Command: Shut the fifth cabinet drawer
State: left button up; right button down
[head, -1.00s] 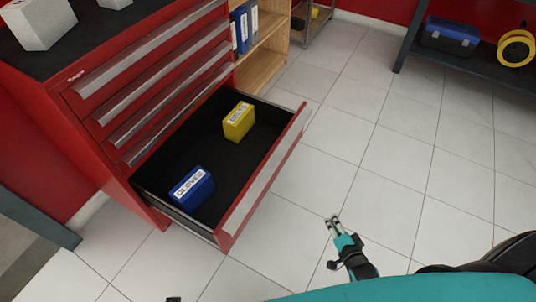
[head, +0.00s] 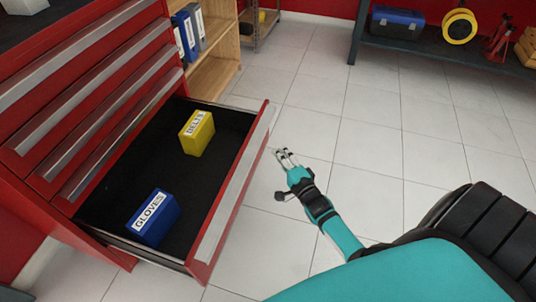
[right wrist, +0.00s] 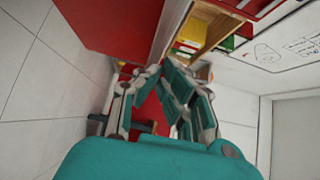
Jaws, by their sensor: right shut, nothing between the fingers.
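The red cabinet (head: 48,207) stands at the left in the head view, with several shut drawers above one open drawer. The open drawer (head: 232,190) is pulled well out, with a red front and a grey handle strip. It holds a blue box (head: 153,217) labelled GLOVES and a yellow box (head: 197,133) labelled BELTS. My right gripper (head: 285,155) is shut and empty, in front of the drawer front, to its right and apart from it. In the right wrist view the fingers (right wrist: 160,72) come together. My left gripper is not in view.
A wooden shelf (head: 222,60) with binders stands beside the cabinet. A dark bench shelf (head: 430,58) at the back right holds a blue toolbox (head: 397,22), a yellow reel (head: 459,26) and a red jack stand (head: 499,37). The tiled floor right of the drawer is clear.

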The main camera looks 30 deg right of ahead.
aim_at(261, 142)
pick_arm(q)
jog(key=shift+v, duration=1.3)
pick_arm(e)
jog(key=shift+w+a, duration=1.35)
jog(key=shift+w, duration=0.1)
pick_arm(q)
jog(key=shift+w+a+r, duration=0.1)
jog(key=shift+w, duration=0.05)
pick_arm(e)
jog(key=shift+w+a, duration=0.1)
